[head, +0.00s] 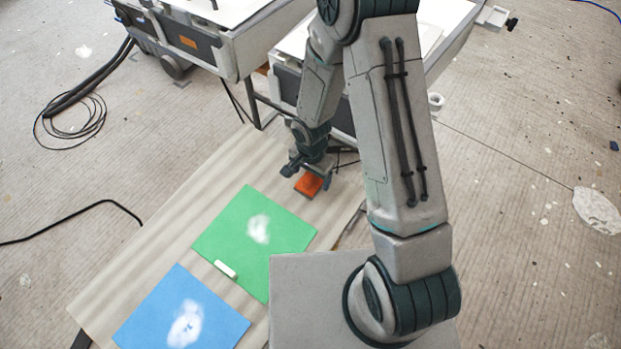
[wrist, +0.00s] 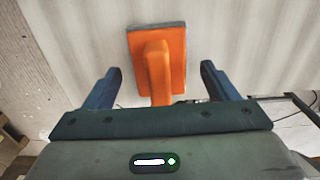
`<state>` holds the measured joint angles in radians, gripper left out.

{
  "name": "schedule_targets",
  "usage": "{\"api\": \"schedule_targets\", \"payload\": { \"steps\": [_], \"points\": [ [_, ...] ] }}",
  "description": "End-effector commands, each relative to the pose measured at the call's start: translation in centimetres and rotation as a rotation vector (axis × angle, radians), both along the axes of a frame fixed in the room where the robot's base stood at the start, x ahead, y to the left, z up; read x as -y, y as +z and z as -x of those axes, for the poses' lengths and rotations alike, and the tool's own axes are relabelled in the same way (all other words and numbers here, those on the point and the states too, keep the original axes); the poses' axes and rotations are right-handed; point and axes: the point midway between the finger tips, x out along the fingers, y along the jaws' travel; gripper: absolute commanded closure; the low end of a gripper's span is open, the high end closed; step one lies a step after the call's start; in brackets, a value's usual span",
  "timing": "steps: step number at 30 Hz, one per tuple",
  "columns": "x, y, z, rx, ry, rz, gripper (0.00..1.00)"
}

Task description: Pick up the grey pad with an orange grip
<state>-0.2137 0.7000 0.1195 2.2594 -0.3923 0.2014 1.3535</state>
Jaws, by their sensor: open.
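The grey pad with an orange grip (head: 309,184) lies on a pale board at the centre of the head view, just below my gripper. In the wrist view the pad (wrist: 174,62) shows an orange top and handle, with a thin grey edge at its far side. My gripper (wrist: 163,85) is open and empty, with one finger to each side of the orange handle and apart from it. In the head view my gripper (head: 307,172) is above the pad and partly covers it.
A green sheet (head: 225,235) and a blue sheet (head: 165,318), each with a white smear, lie on the pale board (head: 150,237). A small white block (head: 225,269) rests on the green sheet's edge. White-topped units (head: 240,45) stand behind. Black cables (head: 78,112) lie on the floor.

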Motion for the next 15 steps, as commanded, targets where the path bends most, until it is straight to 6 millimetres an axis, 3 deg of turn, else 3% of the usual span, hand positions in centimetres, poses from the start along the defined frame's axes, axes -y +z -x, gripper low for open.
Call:
{"api": "schedule_targets", "payload": {
  "steps": [11,15],
  "points": [
    [0.02,-0.85,-0.02,0.001,0.001,0.0,0.2],
    [0.0,-0.84,-0.02,0.001,0.001,0.0,0.59]
  ]
}}
